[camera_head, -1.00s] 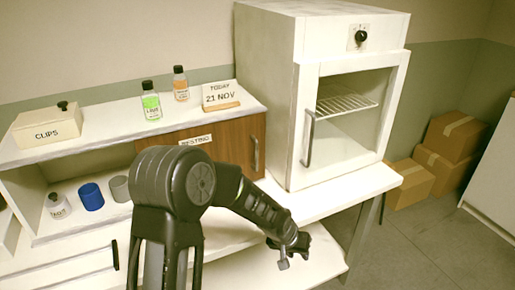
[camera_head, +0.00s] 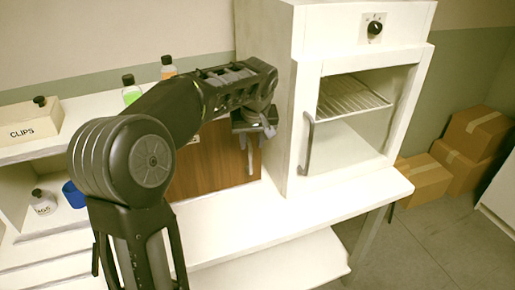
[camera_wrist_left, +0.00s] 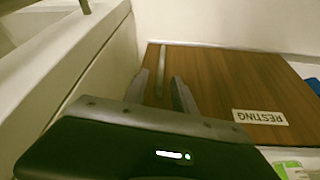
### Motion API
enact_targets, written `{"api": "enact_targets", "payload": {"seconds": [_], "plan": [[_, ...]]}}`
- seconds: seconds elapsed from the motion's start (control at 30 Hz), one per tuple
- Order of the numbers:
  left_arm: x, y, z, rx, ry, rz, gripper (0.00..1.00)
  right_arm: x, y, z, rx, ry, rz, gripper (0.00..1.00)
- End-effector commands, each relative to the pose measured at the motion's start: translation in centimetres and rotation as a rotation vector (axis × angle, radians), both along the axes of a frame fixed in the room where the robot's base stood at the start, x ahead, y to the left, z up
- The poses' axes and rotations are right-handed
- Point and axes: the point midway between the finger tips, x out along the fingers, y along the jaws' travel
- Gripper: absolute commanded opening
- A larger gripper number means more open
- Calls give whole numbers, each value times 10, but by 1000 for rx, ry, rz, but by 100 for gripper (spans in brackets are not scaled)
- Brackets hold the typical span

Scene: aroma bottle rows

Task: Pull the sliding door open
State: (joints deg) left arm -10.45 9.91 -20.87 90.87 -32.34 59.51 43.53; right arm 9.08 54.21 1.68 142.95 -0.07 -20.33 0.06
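The sliding door is a brown wooden panel (camera_head: 208,168) at the right end of the white shelf unit. Its grey vertical bar handle (camera_head: 250,160) is near its right edge and partly hidden by my gripper. My left gripper (camera_head: 257,142) is over the upper part of the handle. In the left wrist view, the door (camera_wrist_left: 225,85) fills the right side and bears an upside-down RESTING label (camera_wrist_left: 260,117). The two fingers (camera_wrist_left: 161,82) are apart, and the handle (camera_wrist_left: 162,65) shows beyond and between them. I cannot tell contact. My right gripper is out of view.
The white oven-like cabinet (camera_head: 282,110) stands close to the right of the door. A CLIPS box (camera_head: 32,122) and bottles, one green (camera_head: 131,96), are on the shelf top. A blue cup (camera_head: 73,195) is in the open left part. The white worktop (camera_head: 265,215) is clear.

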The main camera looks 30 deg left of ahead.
Motion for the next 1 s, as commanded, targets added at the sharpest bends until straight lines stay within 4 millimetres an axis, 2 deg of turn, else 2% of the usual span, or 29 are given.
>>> {"api": "enact_targets", "payload": {"seconds": [0.37, 0.57, 0.8, 1.0], "plan": [[1, 1, -5, -1, 2, -3, 33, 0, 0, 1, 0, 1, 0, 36], [7, 6, -26, -2, 4, -4, 33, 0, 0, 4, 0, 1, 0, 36], [17, 16, -60, -2, 4, -4, 33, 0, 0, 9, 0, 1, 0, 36], [22, 19, -73, -3, 0, -4, 33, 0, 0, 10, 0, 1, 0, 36]]}}
